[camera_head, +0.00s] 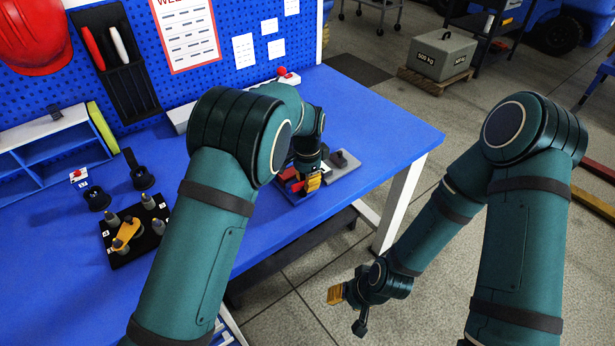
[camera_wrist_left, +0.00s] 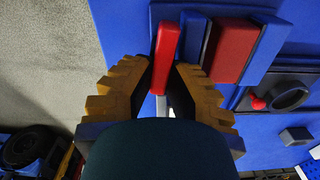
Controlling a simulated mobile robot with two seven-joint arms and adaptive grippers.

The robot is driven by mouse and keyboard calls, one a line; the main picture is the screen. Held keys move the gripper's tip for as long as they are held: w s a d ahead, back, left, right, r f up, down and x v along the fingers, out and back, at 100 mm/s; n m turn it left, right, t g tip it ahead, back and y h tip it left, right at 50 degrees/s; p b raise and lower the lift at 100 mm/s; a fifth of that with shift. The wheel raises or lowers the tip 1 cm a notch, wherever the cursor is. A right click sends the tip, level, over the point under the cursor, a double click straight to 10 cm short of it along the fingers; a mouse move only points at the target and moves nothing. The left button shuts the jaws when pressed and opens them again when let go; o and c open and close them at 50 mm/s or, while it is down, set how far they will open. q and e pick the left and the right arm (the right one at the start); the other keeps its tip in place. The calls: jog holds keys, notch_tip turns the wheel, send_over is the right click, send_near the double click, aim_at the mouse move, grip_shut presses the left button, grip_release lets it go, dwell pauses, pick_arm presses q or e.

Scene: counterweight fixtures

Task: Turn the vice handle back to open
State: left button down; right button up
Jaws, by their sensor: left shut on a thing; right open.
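The vice shows in the left wrist view as blue jaws (camera_wrist_left: 264,48) with a red block (camera_wrist_left: 232,50) between them. Its red bar handle (camera_wrist_left: 165,50) stands beside the jaws, between the ridged yellow fingers of my left gripper (camera_wrist_left: 160,85). My left gripper is shut on this handle. In the head view my left gripper (camera_head: 309,181) is over the vice near the table's front edge, and my arm hides part of the vice. My right gripper (camera_head: 346,310) is open and empty, over the floor off the table.
A grey fixture (camera_head: 343,161) sits right beside the vice. A black board (camera_head: 119,251) with grey pegs and a yellow piece is at the left, with two black stands behind it. A blue pegboard (camera_head: 225,78) closes the back. The table's right part is clear.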

pick_arm(q)
jog(key=shift+f+n, duration=0.1)
jog(key=shift+n, duration=0.3)
jog(key=c, duration=0.9)
grip_release()
jog(key=shift+c, duration=0.2)
notch_tip(320, 180, up, 12)
